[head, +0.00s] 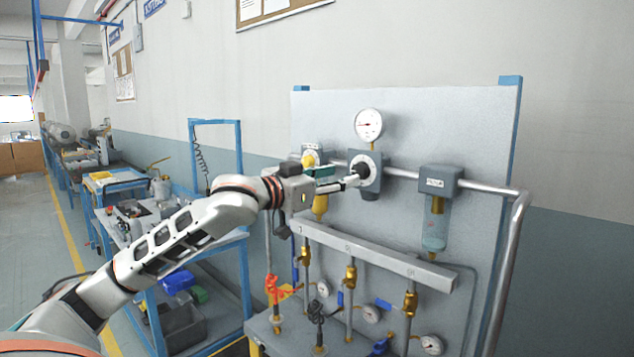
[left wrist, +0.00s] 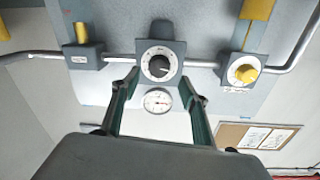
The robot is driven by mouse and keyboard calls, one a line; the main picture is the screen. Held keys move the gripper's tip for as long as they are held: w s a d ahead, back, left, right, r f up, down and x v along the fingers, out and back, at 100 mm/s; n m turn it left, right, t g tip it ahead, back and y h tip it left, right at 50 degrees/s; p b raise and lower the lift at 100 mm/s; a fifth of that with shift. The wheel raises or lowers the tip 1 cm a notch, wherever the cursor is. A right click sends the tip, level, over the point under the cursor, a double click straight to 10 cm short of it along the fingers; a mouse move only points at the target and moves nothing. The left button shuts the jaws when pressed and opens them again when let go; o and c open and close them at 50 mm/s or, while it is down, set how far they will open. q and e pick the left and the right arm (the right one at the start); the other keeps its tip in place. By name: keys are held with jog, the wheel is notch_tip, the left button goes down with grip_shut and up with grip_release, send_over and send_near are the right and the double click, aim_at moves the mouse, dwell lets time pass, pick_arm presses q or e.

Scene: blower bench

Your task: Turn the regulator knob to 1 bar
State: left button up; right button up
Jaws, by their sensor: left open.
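The regulator (head: 375,180) is a grey block on the pipe across the panel. Its black knob (left wrist: 159,67) faces the left wrist camera, with a white scale ring around it; the scale figures are too small to read. A round white gauge (head: 368,125) sits above the regulator and also shows in the left wrist view (left wrist: 158,101). My left gripper (head: 354,179) is at the front of the regulator. In the left wrist view its open fingers (left wrist: 158,80) stand on either side of the knob's line, with nothing between them. I cannot tell whether they touch the knob. My right gripper is not in view.
A yellow-knobbed unit (left wrist: 244,74) sits beside the regulator on the same pipe. A grey unit with a clear bowl (head: 434,222) is on the other side. A manifold (head: 375,255) with valves and small gauges runs below. A cluttered trolley stands left.

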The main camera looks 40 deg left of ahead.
pick_arm(q)
jog(key=s, duration=0.6)
jog(key=shift+s+a, duration=0.3)
jog(key=shift+a, duration=0.1)
jog(key=shift+f, duration=0.1)
dwell(0.6)
